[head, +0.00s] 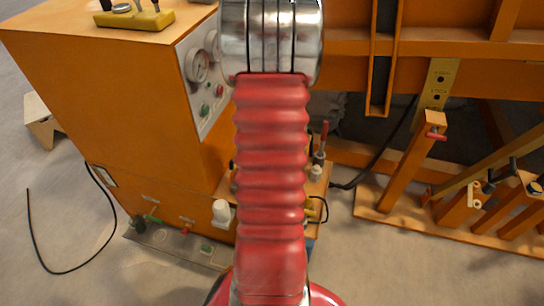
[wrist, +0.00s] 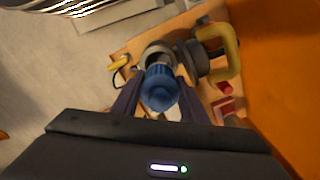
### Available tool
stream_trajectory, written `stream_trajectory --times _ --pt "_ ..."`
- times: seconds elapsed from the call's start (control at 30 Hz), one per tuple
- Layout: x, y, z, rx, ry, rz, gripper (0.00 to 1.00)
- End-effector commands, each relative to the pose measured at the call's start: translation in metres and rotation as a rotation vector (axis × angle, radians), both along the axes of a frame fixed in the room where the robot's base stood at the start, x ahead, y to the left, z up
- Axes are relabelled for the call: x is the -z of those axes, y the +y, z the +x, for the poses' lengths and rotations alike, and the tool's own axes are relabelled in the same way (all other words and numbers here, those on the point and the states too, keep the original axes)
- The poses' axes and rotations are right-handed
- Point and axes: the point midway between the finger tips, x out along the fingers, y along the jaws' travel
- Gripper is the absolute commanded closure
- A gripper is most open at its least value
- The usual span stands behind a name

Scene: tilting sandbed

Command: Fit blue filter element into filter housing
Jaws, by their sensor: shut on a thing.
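The blue filter element (wrist: 160,92) is between the two dark fingers of my gripper (wrist: 161,84) in the wrist view, and the gripper is shut on it. Just past the element's far end is a grey round rim (wrist: 154,49), which looks like the filter housing. The element's far end overlaps this rim in the picture; I cannot tell whether it is inside it or only in front of it. In the head view my red-sleeved arm hides the gripper, the element and most of the work spot.
An orange cabinet (head: 105,95) with gauges stands at the left, and an orange frame (head: 440,60) at the right. On the tan board (wrist: 128,49) are a dark round part (wrist: 194,62), a yellow clamp-like piece (wrist: 229,52) and a red piece (wrist: 225,88) close by.

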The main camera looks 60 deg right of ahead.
Motion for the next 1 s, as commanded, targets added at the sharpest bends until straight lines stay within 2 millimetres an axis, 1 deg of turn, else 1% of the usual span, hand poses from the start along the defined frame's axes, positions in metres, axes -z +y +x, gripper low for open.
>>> stream_trajectory --times 0.2,0.37,1.0 --pt "0.0 0.0 -0.003 0.008 0.0 0.0 0.85" --pt "0.006 0.0 -0.003 0.008 0.001 0.001 0.85" --pt "0.049 0.001 -0.002 0.005 0.001 0.003 0.85"
